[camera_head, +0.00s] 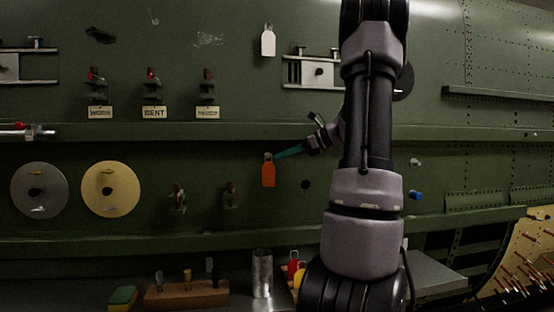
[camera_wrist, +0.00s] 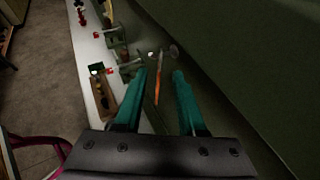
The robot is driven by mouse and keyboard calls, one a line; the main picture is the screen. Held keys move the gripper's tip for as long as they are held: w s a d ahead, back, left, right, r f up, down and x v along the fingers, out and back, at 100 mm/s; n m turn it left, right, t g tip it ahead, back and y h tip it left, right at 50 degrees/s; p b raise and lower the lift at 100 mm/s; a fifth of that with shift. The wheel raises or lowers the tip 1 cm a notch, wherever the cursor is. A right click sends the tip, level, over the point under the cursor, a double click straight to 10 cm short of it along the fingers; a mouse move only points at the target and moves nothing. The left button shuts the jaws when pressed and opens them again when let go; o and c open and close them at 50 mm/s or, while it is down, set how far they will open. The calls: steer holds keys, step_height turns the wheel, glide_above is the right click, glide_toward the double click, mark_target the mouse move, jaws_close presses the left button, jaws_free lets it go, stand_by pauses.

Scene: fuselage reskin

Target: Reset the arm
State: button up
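My arm rises across the right-centre of the head view. My gripper (camera_head: 279,156) points left, its teal fingertips close to the top of an orange tag (camera_head: 268,173) hanging on the green panel. In the wrist view my gripper (camera_wrist: 160,74) has its two teal fingers apart with a clear gap. The orange tag (camera_wrist: 158,88) appears edge-on in the gap between them. Neither finger looks to touch the tag, though its exact depth is hard to tell.
A green fuselage panel (camera_head: 120,235) with ledges fills the background. A white tag (camera_head: 268,42), silver disc (camera_head: 38,205), gold disc (camera_head: 110,205) and several labelled clamps are mounted on it. Below stand a wooden block (camera_head: 190,297) and a metal cylinder (camera_head: 262,275).

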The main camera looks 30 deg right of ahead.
steer(key=v, duration=0.8)
steer(key=s+a+f+n+g+h, duration=0.25)
steer(key=a+n, duration=0.25)
steer(key=a, duration=0.4)
steer(key=s+a+f+n+g+h, duration=0.15)
steer(key=s+a+n, duration=0.25)
steer(key=a, duration=0.5)
steer(key=s+a+f+n+t+h, duration=0.1)
steer(key=s+a+f+n+h, duration=0.2)
steer(key=s+a+n, duration=0.4)
steer(key=shift+s+n+t, duration=0.3)
steer(key=shift+s+n, duration=2.8)
steer(key=shift+n, duration=0.5)
steer(key=shift+a, duration=0.15)
